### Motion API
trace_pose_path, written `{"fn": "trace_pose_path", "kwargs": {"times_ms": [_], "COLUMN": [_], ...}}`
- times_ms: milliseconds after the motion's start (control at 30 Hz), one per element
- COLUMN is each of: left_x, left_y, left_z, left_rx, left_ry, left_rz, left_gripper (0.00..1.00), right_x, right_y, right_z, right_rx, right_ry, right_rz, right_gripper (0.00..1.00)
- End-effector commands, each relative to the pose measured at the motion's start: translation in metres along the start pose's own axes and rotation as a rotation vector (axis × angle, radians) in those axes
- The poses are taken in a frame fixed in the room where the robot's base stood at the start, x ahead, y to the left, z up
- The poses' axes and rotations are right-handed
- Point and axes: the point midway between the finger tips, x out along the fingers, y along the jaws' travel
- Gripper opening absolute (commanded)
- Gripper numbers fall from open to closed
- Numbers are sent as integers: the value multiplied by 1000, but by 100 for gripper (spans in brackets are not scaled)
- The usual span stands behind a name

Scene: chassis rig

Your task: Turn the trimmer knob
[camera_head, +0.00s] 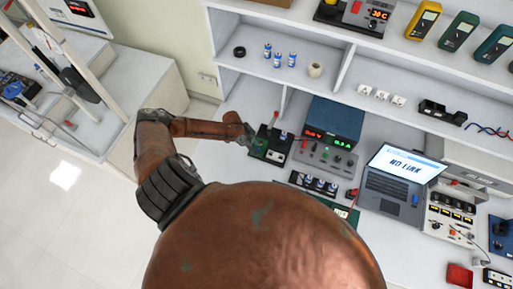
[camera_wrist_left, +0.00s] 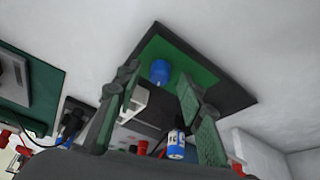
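The trimmer knob appears to be the blue round knob (camera_wrist_left: 160,72) on a green board with a dark border (camera_wrist_left: 208,72) in the left wrist view. My left gripper (camera_wrist_left: 158,82) is open; its two green-grey fingers stand apart on either side of the line to the knob. Contact with the knob cannot be told. In the head view, my left gripper (camera_head: 246,134) is at the left edge of the small green board (camera_head: 272,146), and the knob is too small to make out. My right gripper is not in view.
A white block (camera_wrist_left: 132,104) and a blue-and-white cylinder (camera_wrist_left: 176,145) show between the fingers. A blue instrument (camera_head: 335,118), a grey panel (camera_head: 328,158) and a laptop reading "NO LINK" (camera_head: 400,172) stand to the right. Shelves (camera_head: 350,85) rise behind the bench.

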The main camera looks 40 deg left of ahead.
Motion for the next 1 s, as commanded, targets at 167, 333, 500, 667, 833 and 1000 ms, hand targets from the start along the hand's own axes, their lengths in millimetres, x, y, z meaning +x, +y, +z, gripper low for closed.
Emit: {"fn": "trace_pose_path", "kwargs": {"times_ms": [167, 333, 500, 667, 833, 1000], "left_x": [7, 7, 7, 7, 7, 7], "left_y": [0, 0, 0, 0, 0, 0], "left_z": [-1, -1, 0, 0, 0, 0], "left_rx": [1, 2, 1, 1, 1, 1], "left_ry": [0, 0, 0, 0, 0, 0], "left_rz": [1, 1, 1, 1, 1, 1], "left_gripper": [36, 36, 26, 15, 3, 0], "right_x": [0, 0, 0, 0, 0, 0], "right_y": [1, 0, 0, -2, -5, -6], "right_z": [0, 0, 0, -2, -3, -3], "right_rx": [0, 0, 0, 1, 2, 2], "right_ry": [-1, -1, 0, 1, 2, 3], "right_rz": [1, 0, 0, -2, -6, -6], "right_gripper": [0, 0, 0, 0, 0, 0]}}
